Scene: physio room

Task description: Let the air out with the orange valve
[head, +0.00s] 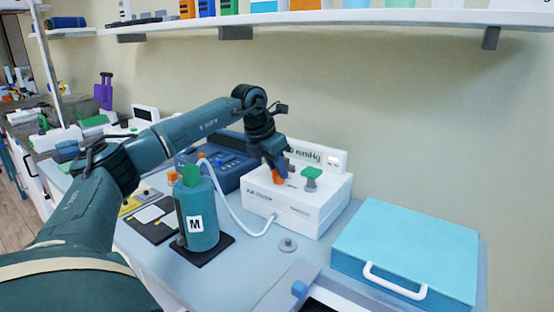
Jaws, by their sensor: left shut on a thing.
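My left arm reaches across from the left, and its gripper (271,163) points down at the white pump box (298,207). The gripper is shut on the orange valve (278,175) on the top of the box, partly hiding it. A green knob (311,178) stands beside the valve to the right. A display (318,156) marked mmHg stands behind; its left part is hidden. A hose (232,208) runs from the box towards a teal cylinder (197,222) marked M. My right gripper is not in view.
A light blue case (405,249) with a white handle stands on the right of the table. A blue device (229,160) stands behind the cylinder. A small grey knob (288,244) lies in front of the box. A shelf (350,17) hangs above.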

